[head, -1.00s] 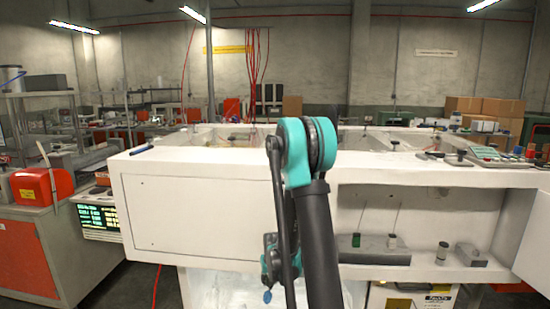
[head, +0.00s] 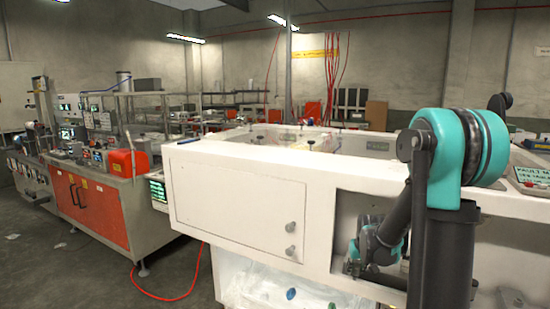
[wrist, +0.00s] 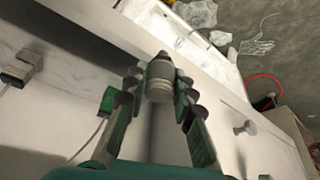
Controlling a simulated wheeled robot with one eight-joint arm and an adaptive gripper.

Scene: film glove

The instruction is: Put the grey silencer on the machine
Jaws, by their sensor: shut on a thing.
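The grey silencer (wrist: 160,82), a small light-grey ribbed cylinder with a dark tip, is between the two green fingers of my gripper (wrist: 157,92) in the wrist view. My gripper is shut on it. In the head view my gripper (head: 356,266) is small and partly dark, in front of the open bay of the white machine (head: 232,205); I cannot make out the silencer there. The machine also shows below the gripper in the wrist view (wrist: 55,60). Whether the silencer touches anything is unclear.
In the wrist view a green plug (wrist: 108,99) and a grey plug (wrist: 20,72) with cables lie left of my gripper. A door knob (wrist: 245,128) juts out at right.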

